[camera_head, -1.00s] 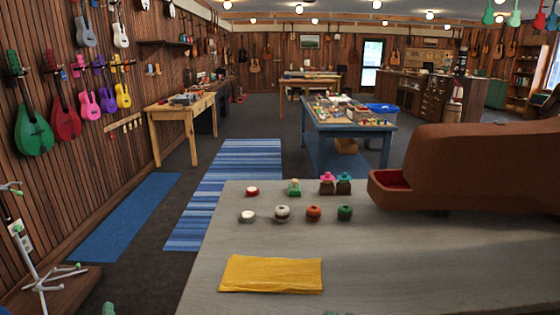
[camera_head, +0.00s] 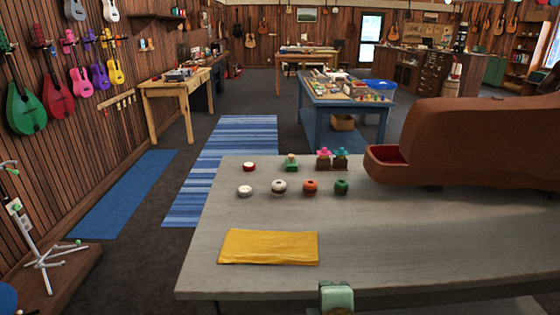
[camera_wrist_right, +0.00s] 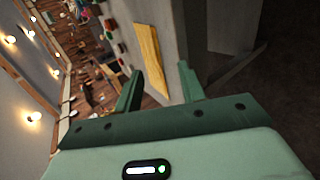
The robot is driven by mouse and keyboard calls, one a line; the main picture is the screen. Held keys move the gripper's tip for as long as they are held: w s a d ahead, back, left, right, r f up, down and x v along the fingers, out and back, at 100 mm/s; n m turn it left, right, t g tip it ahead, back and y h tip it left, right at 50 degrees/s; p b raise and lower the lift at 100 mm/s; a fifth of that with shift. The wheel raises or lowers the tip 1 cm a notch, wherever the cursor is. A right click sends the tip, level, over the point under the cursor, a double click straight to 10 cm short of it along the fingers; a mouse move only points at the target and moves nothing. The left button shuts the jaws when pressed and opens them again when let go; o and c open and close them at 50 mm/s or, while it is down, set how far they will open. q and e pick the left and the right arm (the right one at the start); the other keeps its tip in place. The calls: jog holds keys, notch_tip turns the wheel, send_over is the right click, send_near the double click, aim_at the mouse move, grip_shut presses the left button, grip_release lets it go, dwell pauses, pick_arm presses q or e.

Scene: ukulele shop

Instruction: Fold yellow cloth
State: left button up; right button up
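The yellow cloth (camera_head: 269,247) lies flat as a rectangle near the front left of the grey table (camera_head: 430,240). It also shows in the right wrist view (camera_wrist_right: 149,52), tilted because that camera is turned. My right gripper (camera_wrist_right: 160,74) has its two green fingers spread apart, with nothing between them, short of the table's edge. In the head view a pale green part of what looks like my right gripper (camera_head: 337,297) shows at the table's front edge, right of the cloth. My left gripper is not in view.
Small round items, including a white one (camera_head: 245,191), an orange one (camera_head: 310,187) and a green one (camera_head: 341,187), stand in rows behind the cloth. A brown instrument case (camera_head: 470,145) with red lining fills the back right. The table's front right is clear.

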notch_tip(320, 180, down, 17)
jog(key=w+d+m+g, duration=0.2)
jog(key=d+m+g, duration=0.1)
jog(key=m, duration=0.1)
jog(key=s+d+f+m+g, duration=0.2)
jog(key=s+d+f+m, duration=0.15)
jog(key=s+f, duration=0.65)
jog(key=s+d+f+m+g, duration=0.2)
jog(key=s+d+f, duration=0.3)
jog(key=f, duration=0.9)
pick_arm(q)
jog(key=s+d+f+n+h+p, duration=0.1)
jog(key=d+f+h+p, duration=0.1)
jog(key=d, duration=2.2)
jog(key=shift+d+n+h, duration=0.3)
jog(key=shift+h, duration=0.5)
pick_arm(e)
jog(key=s+d+f+m+g, duration=0.1)
jog(key=s+f, duration=0.1)
jog(key=s, duration=0.9)
jog(key=s+d+f+m+g, duration=0.1)
jog(key=s+d+f+m, duration=0.1)
jog(key=s, duration=1)
jog(key=s+d+f+m+g, duration=0.1)
jog(key=s+f, duration=0.3)
jog(key=s, duration=0.8)
jog(key=shift+s+d+m+g, duration=0.15)
jog(key=shift+d+m+g, duration=0.3)
jog(key=shift+d, duration=0.25)
